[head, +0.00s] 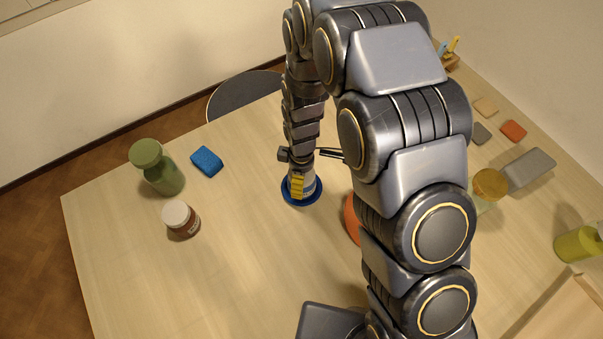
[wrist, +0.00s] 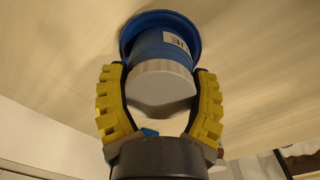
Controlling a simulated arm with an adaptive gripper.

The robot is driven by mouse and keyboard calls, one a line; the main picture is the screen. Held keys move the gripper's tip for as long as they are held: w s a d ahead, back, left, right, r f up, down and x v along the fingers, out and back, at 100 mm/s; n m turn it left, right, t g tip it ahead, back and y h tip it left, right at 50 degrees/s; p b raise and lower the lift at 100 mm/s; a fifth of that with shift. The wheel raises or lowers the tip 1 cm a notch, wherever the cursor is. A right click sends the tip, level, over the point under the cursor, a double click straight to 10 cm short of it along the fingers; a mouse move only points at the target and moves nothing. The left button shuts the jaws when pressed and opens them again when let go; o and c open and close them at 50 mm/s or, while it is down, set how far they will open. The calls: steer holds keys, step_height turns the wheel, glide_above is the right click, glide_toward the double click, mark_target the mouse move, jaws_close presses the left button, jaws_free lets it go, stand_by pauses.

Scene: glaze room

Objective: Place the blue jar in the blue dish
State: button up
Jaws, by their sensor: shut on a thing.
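The blue jar (wrist: 162,52) has a white lid and a partly visible white label. It is between the yellow fingers of my gripper (wrist: 158,72), which are shut on it. The blue dish (wrist: 196,30) is right at the jar's base in the wrist view. In the head view, my gripper (head: 302,180) is over the blue dish (head: 289,199), and the jar is mostly hidden by it. The jar looks upright within the dish's rim; I cannot tell whether it touches the dish floor.
An orange dish (head: 351,217) is close on the right, partly behind my arm. On the left are a green bottle (head: 166,178), a brown jar with a white lid (head: 182,221) and a blue sponge (head: 206,161). The table's front left is clear.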

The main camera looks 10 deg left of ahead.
steer(key=shift+f, duration=0.25)
steer(key=o, duration=1.1)
steer(key=shift+o, duration=0.2)
step_height(320, 180, up, 12)
steer(key=shift+r, duration=0.45)
